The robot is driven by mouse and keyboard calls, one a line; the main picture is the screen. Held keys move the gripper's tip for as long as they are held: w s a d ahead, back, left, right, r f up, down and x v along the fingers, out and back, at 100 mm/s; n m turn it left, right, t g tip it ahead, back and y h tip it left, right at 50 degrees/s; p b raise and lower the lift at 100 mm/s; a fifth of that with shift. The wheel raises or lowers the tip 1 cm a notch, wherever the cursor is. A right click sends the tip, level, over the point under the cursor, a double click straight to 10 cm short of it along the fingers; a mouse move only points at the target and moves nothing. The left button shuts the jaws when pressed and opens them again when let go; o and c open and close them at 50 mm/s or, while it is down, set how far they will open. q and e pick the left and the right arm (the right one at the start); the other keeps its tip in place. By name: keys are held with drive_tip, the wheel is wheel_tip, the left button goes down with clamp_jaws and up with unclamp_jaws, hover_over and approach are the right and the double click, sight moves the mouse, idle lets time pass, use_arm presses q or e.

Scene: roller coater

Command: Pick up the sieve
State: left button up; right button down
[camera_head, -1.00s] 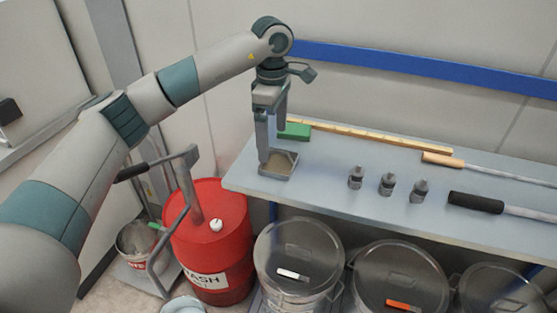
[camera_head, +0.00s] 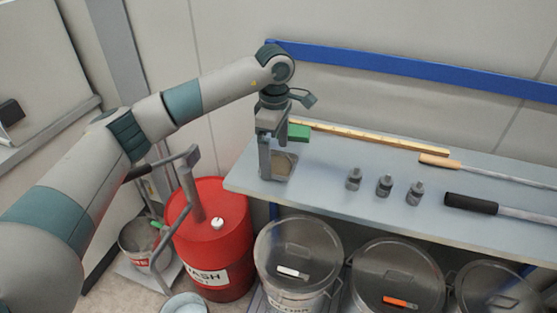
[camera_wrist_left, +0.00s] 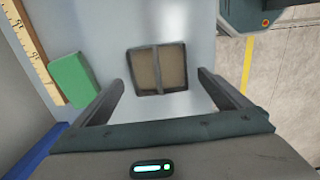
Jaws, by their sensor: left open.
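The sieve (camera_head: 287,163) is a small square dark frame with a tan mesh, lying flat near the left end of the grey bench. In the left wrist view the sieve (camera_wrist_left: 173,68) shows a bar across its middle. My left gripper (camera_head: 273,165) is open and points down over the sieve, and its near finger hides part of the frame. My right gripper is not in view.
A green block (camera_head: 299,132) lies close behind the sieve, near a wooden ruler (camera_head: 370,135). Several dark fittings (camera_head: 384,186) and two long-handled tools (camera_head: 472,204) are to the right. A red drum (camera_head: 212,245) and lidded bins (camera_head: 298,255) stand below the bench edge.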

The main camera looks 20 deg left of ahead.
use_arm(q)
drive_tip(key=shift+f, duration=0.8)
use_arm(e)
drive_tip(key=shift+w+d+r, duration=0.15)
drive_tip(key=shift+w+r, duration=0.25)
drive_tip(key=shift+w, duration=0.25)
use_arm(q)
drive_tip(key=c, duration=1.1)
drive_tip(key=shift+c, duration=0.4)
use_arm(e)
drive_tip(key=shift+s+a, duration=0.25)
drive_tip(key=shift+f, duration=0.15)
